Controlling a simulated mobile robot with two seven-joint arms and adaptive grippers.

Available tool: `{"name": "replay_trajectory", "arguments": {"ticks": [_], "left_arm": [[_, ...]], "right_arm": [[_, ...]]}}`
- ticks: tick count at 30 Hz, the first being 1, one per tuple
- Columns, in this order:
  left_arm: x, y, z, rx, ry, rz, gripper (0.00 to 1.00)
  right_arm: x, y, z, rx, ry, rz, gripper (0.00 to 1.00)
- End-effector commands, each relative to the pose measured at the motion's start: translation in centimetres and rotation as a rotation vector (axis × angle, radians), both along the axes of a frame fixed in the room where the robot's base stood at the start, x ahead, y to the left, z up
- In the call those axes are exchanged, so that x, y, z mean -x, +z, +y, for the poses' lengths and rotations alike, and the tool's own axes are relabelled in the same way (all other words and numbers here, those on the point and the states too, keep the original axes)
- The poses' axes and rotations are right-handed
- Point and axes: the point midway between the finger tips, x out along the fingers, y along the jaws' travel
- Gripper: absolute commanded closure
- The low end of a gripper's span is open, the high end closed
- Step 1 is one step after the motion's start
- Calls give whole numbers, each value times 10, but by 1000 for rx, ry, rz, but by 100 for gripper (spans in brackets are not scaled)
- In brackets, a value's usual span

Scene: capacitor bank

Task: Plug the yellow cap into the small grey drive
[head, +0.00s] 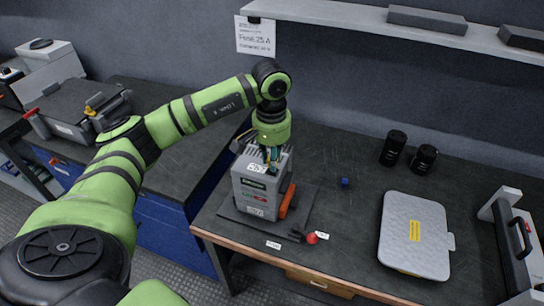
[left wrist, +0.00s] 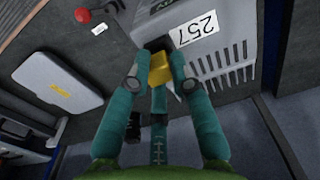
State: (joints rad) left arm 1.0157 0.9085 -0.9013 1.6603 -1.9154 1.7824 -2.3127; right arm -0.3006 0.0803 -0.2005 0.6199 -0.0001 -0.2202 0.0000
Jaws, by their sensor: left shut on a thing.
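The small grey drive (head: 252,190) stands upright on a dark mat on the bench. In the left wrist view its grey vented housing (left wrist: 232,62) fills the upper right, with a white label reading 257. My left gripper (head: 272,158) points down at the top of the drive. In the left wrist view the teal fingers (left wrist: 158,76) are shut on the yellow cap (left wrist: 160,68), beside the drive's labelled end. I cannot tell whether the cap touches the drive. The cap is not clearly visible in the head view. My right gripper is not in view.
A small blue piece (head: 345,183) and a red-ended piece (head: 312,238) lie on the bench. Two black cylinders (head: 393,148) stand behind, and a grey case (head: 414,237) lies at right. An orange part (head: 287,201) is at the drive's side. A shelf (head: 380,22) runs above.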

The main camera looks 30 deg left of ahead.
Motion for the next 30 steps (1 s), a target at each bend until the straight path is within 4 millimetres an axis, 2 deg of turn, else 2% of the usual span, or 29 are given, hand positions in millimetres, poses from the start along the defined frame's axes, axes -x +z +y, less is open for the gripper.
{"name": "replay_trajectory", "arguments": {"ticks": [21, 22, 23, 24, 30], "left_arm": [[0, -14, 0, 0, 0, 0, 92], [0, -13, 0, 0, 0, 0, 70], [0, -12, 0, 0, 0, 0, 58], [0, -12, 0, 0, 0, 0, 50], [0, -13, 0, 0, 0, 1, 50]], "right_arm": [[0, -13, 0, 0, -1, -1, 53], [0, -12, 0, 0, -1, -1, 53], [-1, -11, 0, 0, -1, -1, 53], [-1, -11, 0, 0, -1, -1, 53], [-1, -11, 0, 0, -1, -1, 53]]}}
